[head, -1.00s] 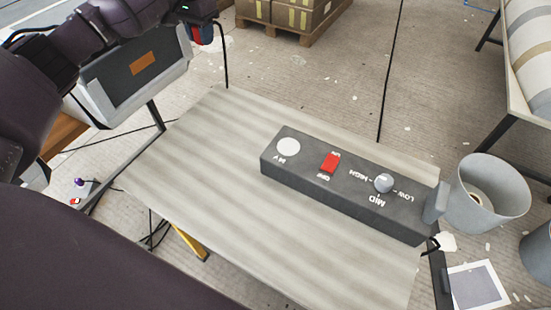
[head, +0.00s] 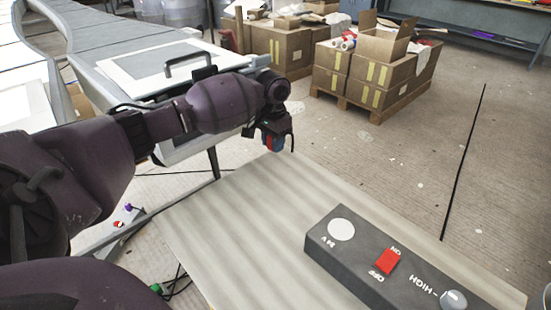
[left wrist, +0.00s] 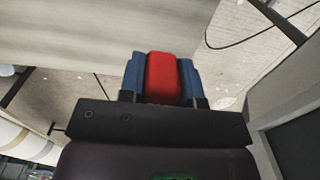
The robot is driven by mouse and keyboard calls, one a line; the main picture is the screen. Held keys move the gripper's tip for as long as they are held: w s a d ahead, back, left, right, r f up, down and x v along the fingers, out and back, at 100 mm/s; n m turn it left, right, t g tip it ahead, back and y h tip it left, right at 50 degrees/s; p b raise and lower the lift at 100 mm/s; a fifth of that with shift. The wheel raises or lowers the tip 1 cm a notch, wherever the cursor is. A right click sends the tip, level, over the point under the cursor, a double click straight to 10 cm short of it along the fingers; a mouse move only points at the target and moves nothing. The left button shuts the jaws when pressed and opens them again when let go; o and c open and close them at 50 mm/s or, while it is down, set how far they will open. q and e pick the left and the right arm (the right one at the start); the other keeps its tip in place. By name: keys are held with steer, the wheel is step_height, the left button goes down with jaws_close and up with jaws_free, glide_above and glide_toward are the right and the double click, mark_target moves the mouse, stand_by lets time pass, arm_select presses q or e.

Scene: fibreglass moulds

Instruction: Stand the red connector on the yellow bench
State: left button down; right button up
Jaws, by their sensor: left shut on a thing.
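The red connector (left wrist: 162,78) is a small red block with rounded edges. My left gripper (left wrist: 162,72) is shut on it, with a blue finger on each side. In the head view my left gripper (head: 273,143) points down near the far left corner of a pale striped tabletop (head: 235,205). A little red shows between its fingers there; the height above the top is hard to judge. No yellow surface shows now, so I cannot tell for certain that this table is the yellow bench. My right gripper is not in view.
A dark control box (head: 365,265) with a red switch and a knob lies on the tabletop's right part. The tabletop's left part is clear. A grey mould (head: 165,62) with a handle stands behind my left arm. Cardboard boxes (head: 372,72) sit on a pallet beyond.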

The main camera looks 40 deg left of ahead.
mark_target(273, 164)
arm_select(q)
steer(key=shift+f, duration=0.55)
step_height(273, 164, down, 4)
steer(key=shift+s+f+b, duration=0.1)
steer(key=shift+f+b, duration=0.05)
steer(key=shift+b, duration=0.7)
steer(key=shift+f, duration=0.25)
steer(key=shift+r, duration=0.25)
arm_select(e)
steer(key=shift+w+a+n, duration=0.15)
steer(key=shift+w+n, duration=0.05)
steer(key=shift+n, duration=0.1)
arm_select(q)
steer(key=shift+f, duration=0.2)
steer(key=c, duration=0.8)
jaws_free()
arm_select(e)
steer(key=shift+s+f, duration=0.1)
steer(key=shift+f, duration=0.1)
arm_select(q)
steer(key=shift+r, duration=0.1)
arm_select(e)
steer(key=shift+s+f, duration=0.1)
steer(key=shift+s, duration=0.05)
